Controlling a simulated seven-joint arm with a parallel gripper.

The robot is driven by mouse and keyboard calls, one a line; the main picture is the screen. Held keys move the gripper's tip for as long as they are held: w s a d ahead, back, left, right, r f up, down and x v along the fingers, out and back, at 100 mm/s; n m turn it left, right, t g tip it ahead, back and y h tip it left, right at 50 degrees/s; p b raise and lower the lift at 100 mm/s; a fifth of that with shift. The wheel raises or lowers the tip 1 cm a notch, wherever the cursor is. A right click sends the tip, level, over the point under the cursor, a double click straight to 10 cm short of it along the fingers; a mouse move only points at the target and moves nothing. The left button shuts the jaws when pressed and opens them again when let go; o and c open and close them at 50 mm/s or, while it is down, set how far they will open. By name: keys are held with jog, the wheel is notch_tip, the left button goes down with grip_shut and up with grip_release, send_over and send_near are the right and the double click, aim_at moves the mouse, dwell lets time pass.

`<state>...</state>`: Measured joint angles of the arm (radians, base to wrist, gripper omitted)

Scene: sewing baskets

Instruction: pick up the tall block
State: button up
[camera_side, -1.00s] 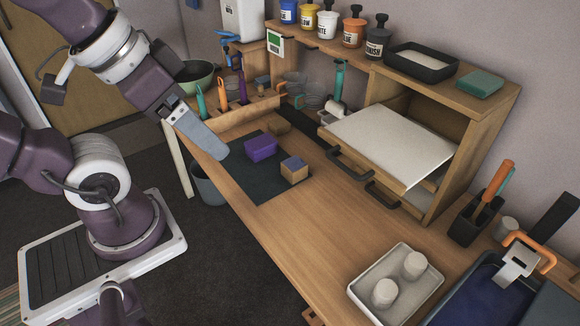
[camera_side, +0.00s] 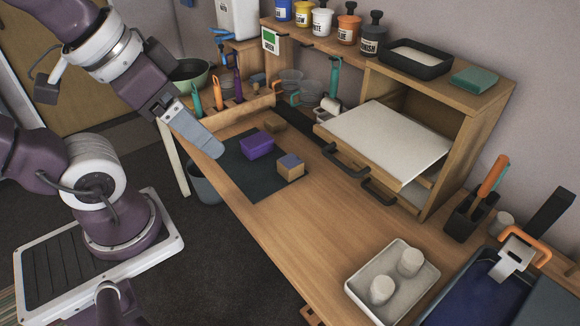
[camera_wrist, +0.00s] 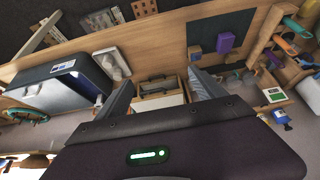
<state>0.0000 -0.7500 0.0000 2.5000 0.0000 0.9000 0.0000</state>
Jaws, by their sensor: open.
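A block with wooden sides and a blue-purple top (camera_side: 291,168) stands on the dark mat (camera_side: 246,178); it looks the tallest of the blocks there. In the wrist view its blue top (camera_wrist: 195,53) shows on the mat. A purple block (camera_side: 257,146) lies to its left, and it also shows in the wrist view (camera_wrist: 225,43). A low brown block (camera_side: 273,121) is behind. My gripper (camera_side: 217,150) is above the mat's left edge, left of the blocks and touching none. In the wrist view its two fingers (camera_wrist: 160,88) are apart with nothing between them.
A wooden cabinet (camera_side: 466,148) with drawers and a sloping white top stands at the back. A wooden tool rack (camera_side: 242,106) holds upright tools. A tray (camera_side: 416,288) with two white cylinders is at the front right. The bench between mat and tray is clear.

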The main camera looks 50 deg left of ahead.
jog(key=m+t+y, duration=0.2)
jog(key=t, duration=0.1)
send_over(291, 164)
jog(key=s, duration=0.1)
notch_tip(291, 164, down, 14)
jog(key=f+t, duration=0.1)
jog(key=f, duration=0.4)
jog(key=a+f+t+h, duration=0.1)
jog(key=f, duration=0.3)
jog(key=a+f+t+h, duration=0.1)
jog(key=f, duration=0.4)
jog(key=shift+w+f, duration=0.2)
jog(key=shift+f, duration=0.1)
jog(key=s+f, duration=0.1)
jog(key=s+f+n+t, duration=0.1)
jog(key=s+f, duration=0.1)
jog(key=s+f+n, duration=0.1)
jog(key=s+f, duration=0.1)
jog(key=shift+s+d+f+t, duration=0.15)
jog(key=shift+s+d+t, duration=0.05)
jog(key=shift+d+t, duration=0.2)
jog(key=x, duration=0.7)
jog(key=shift+w+r, duration=0.15)
jog(key=shift+r, duration=0.2)
jog(key=c, duration=1.5)
